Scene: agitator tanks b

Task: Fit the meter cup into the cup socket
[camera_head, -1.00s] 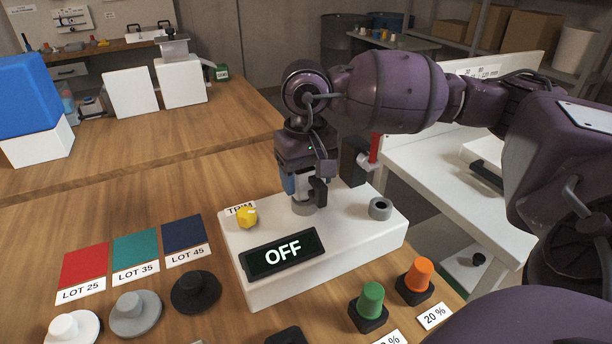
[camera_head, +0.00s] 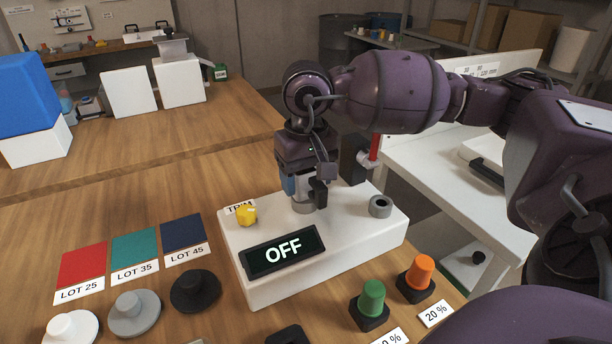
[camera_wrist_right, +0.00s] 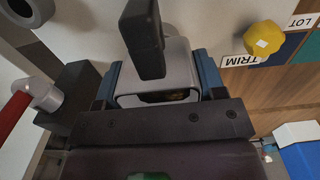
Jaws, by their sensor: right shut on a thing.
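My right gripper (camera_head: 304,188) points down over the white console, shut on the meter cup (camera_wrist_right: 178,62). In the right wrist view the cup is a pale grey, rounded body with a dark handle (camera_wrist_right: 145,38), between blue finger pads. The handle also shows in the head view (camera_head: 320,193). Directly below the cup is a grey round collar (camera_head: 303,207), which looks like the cup socket. It is mostly hidden by the gripper and cup, so I cannot tell whether the cup is in it or just above. My left gripper is not in view.
The white console (camera_head: 345,245) carries a yellow TRIM knob (camera_head: 246,215), a display reading OFF (camera_head: 283,250) and an empty grey ring (camera_head: 380,206). Green (camera_head: 371,300) and orange (camera_head: 419,275) knobs stand in front. A red-handled part (camera_head: 374,150) is close behind the gripper.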

